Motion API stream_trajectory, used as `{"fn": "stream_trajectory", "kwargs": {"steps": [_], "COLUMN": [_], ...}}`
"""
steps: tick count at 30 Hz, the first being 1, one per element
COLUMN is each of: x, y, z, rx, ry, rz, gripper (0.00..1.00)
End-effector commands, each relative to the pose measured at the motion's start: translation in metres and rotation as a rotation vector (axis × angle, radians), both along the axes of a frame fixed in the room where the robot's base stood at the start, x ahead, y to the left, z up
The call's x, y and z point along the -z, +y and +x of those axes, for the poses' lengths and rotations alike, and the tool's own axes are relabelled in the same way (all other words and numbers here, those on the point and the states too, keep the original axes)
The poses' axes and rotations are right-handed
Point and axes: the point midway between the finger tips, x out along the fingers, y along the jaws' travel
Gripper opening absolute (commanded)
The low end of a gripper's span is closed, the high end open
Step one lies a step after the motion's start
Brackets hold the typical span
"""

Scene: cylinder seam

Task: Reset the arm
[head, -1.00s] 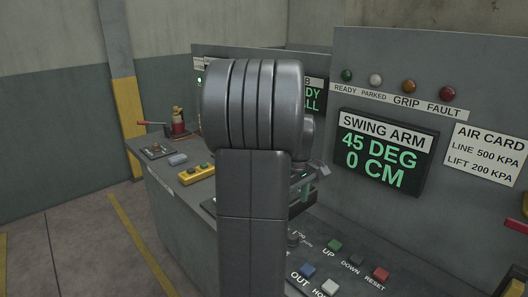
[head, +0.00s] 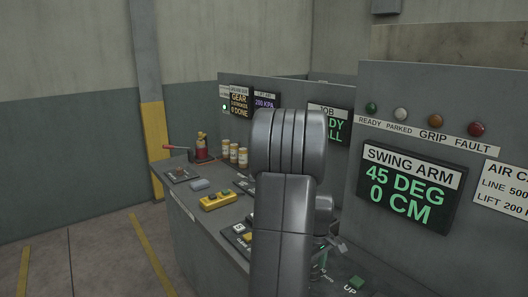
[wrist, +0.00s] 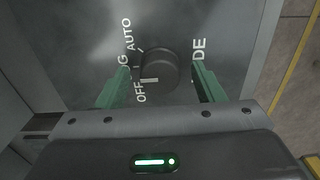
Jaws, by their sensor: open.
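In the wrist view my gripper (wrist: 165,72) is open, its two green fingers on either side of a dark round knob (wrist: 158,70). Whether they touch it I cannot tell. OFF, AUTO and a partly covered label stand left of the knob, with letters DE to its right. A pale mark shows at its lower left, near OFF. In the head view the swing arm screen (head: 408,190) reads 45 DEG and 0 CM. A green button (head: 356,283) shows at the bottom edge. My arm hides part of the console, and the reset button is not in view.
Four-colour lamps aside, the panel has a card at right (head: 507,188). A yellow button box (head: 221,199), several small cans (head: 233,154) and a red-handled lever (head: 177,148) stand on the console's left. Open floor (head: 95,255) lies left of the console.

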Motion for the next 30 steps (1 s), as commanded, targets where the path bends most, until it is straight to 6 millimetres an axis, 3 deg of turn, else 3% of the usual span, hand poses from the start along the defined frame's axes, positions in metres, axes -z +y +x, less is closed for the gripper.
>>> {"fn": "stream_trajectory", "kwargs": {"steps": [7,11,30], "x": [-0.003,-0.014,-0.138], "y": [0.000,0.000,0.000], "z": [0.000,0.001,0.001], "rx": [0.001,0.004,0.004], "ry": [-0.001,-0.003,-0.005], "rz": [0.000,-0.001,-0.001], "gripper": [0.62,0.62,0.62]}}
